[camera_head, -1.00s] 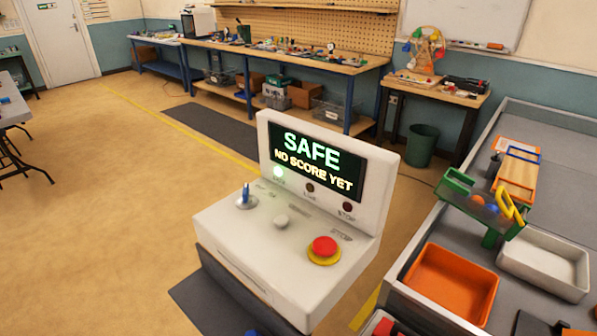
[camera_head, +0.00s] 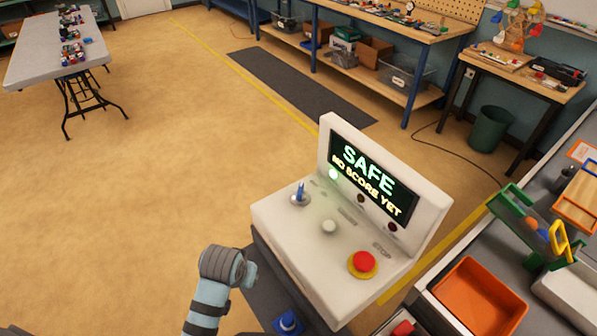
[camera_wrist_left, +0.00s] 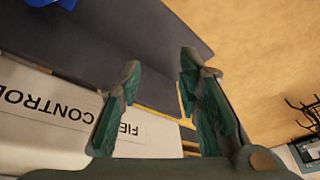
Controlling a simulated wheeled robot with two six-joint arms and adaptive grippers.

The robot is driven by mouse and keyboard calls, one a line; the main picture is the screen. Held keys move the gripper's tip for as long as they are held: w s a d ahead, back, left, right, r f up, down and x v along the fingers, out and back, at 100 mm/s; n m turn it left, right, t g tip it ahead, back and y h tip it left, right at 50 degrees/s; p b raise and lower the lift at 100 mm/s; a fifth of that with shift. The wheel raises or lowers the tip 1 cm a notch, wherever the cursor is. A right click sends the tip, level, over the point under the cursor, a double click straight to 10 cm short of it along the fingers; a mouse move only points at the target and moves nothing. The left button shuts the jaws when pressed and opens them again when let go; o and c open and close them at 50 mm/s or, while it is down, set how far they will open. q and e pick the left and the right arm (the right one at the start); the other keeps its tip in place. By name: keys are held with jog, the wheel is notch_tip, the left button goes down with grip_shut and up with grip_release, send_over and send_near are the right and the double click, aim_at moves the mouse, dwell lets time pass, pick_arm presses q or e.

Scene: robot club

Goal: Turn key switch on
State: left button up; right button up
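The key switch (camera_head: 300,194) is a blue key standing in a round metal collar at the left of the white console's sloping top (camera_head: 290,228). My left arm shows at the bottom of the head view, left of the console's front; its gripper cannot be made out there. In the left wrist view my left gripper (camera_wrist_left: 160,64) is open, with nothing between its green-padded fingers. The console's front with its black lettering (camera_wrist_left: 65,110) appears beyond the fingers, and the key is out of that view. My right gripper is not in view.
The console has a white button (camera_head: 329,227), a red stop button (camera_head: 364,262) and a screen (camera_head: 374,173) reading SAFE, NO SCORE YET, with a lit green lamp. An orange tray (camera_head: 480,296) lies to the right. The floor left of the console is clear.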

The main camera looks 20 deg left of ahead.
pick_arm(q)
jog(key=w+d+r, duration=0.3)
jog(key=w+r, duration=0.4)
jog(key=w+d+r, duration=0.2)
jog(key=w+r, duration=0.5)
send_near(301, 188)
jog(key=shift+n+t+h, duration=0.3)
jog(key=shift+t, duration=0.1)
jog(key=x, duration=0.8)
jog(key=shift+s+a+f, duration=0.15)
jog(key=shift+a+f, duration=0.2)
jog(key=shift+f, duration=0.05)
grip_shut()
